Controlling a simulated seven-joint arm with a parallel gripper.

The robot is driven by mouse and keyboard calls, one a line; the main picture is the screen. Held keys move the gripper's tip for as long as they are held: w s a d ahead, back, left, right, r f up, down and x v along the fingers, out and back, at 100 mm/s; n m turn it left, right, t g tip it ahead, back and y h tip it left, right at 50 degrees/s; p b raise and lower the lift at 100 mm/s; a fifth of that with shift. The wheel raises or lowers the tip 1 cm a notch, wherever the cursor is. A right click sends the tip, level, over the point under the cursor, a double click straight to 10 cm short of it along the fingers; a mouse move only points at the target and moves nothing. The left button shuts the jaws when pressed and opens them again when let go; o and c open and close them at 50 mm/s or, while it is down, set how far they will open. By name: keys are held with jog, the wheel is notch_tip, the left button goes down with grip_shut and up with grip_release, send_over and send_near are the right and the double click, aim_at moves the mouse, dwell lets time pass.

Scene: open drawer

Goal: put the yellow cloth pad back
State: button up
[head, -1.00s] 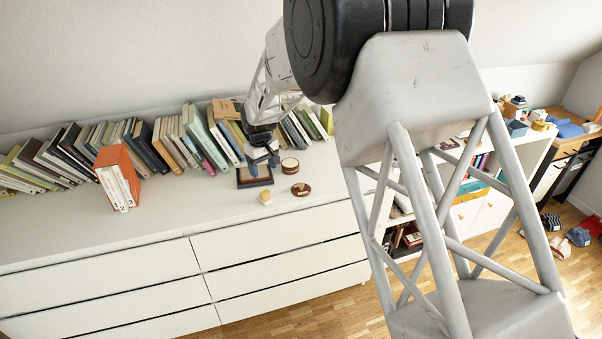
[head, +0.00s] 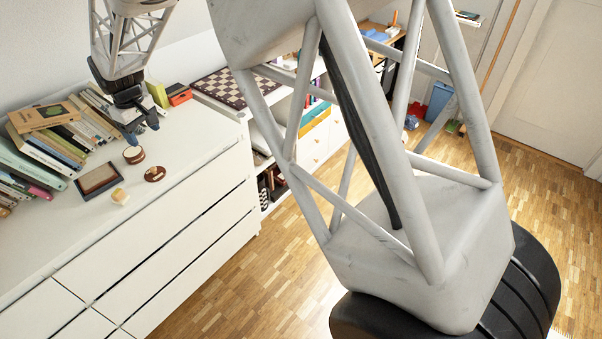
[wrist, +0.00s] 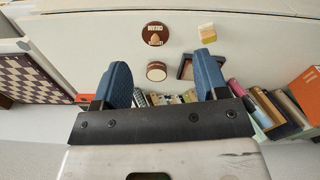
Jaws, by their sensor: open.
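A small pale-yellow pad (head: 120,196) lies on the white dresser top, just in front of a dark-framed shallow tray (head: 99,179). In the wrist view the pad (wrist: 207,33) shows beyond the right finger, cream on one side and yellow on the other. The tray (wrist: 185,68) is partly hidden by that finger. A round brown-and-white tin (head: 134,155) and a dark round disc with a knob (head: 155,174) are right of the tray. My gripper (head: 140,132) is open and empty above the dresser, behind the tin; its blue fingers (wrist: 163,80) are spread.
Leaning books (head: 60,140) line the wall behind and left of the tray. A chessboard (head: 235,87) lies on the shelf to the right, near a red-orange box (head: 179,95). The dresser top (head: 195,160) is clear to the right and along the front.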

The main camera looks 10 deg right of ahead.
jog(key=s+d+r+m, duration=0.2)
jog(key=s+d+r, duration=0.15)
jog(key=d, duration=0.65)
jog(key=s+d+r+m+t, duration=0.1)
jog(key=s+d+r, duration=0.3)
jog(key=d, duration=0.7)
jog(key=s+d+r+m, duration=0.2)
jog(key=d+r, duration=0.3)
jog(key=d, duration=0.5)
jog(key=s+d+f+m, duration=0.1)
jog(key=s+d+m, duration=0.2)
jog(key=s+d, duration=0.7)
jog(key=s+d+m+t, duration=0.1)
jog(key=s+d+m, duration=0.2)
jog(key=s+d, duration=0.8)
jog(key=s, duration=0.5)
jog(key=shift+d+f, duration=0.2)
jog(key=shift+f, duration=0.15)
